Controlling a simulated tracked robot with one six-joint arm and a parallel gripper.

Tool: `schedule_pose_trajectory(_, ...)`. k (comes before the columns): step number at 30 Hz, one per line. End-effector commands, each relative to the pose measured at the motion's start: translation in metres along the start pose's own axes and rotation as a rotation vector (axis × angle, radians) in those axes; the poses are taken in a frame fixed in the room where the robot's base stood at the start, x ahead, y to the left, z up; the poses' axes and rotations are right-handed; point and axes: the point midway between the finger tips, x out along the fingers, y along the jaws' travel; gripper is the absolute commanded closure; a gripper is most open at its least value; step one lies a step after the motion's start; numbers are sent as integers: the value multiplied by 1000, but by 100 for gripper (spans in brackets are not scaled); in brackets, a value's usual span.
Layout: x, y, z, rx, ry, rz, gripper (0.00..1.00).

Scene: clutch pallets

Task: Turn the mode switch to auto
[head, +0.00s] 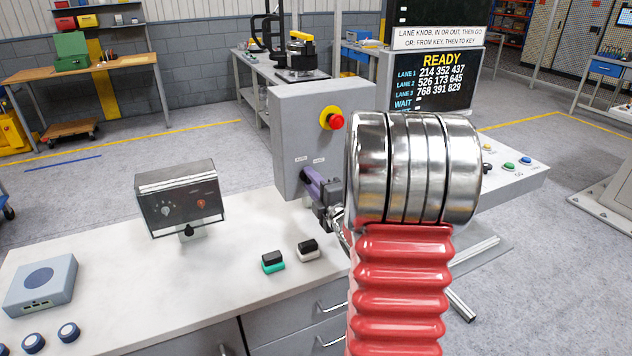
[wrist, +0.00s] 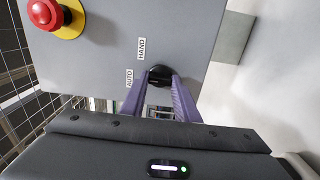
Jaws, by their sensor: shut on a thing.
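The mode switch (wrist: 160,73) is a black knob on the face of a grey control box (head: 287,112). In the wrist view, labels HAND (wrist: 142,49) and AUTO (wrist: 129,79) are beside it. My gripper (wrist: 160,82) has purple fingers on either side of the knob and is shut on it. The direction in which the knob points cannot be made out.
On the white bench (head: 130,285) stand a small dark-faced panel (head: 181,205) and two small black-topped blocks (head: 272,262). A screen (head: 435,80) reads READY. My red arm covers the right middle.

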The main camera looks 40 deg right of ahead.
Motion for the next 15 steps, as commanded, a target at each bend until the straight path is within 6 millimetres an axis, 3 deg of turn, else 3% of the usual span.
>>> schedule_pose_trajectory(14,2,2,-6,-30,14,6,94)
schedule_pose_trajectory(15,2,2,-6,-30,14,5,71)
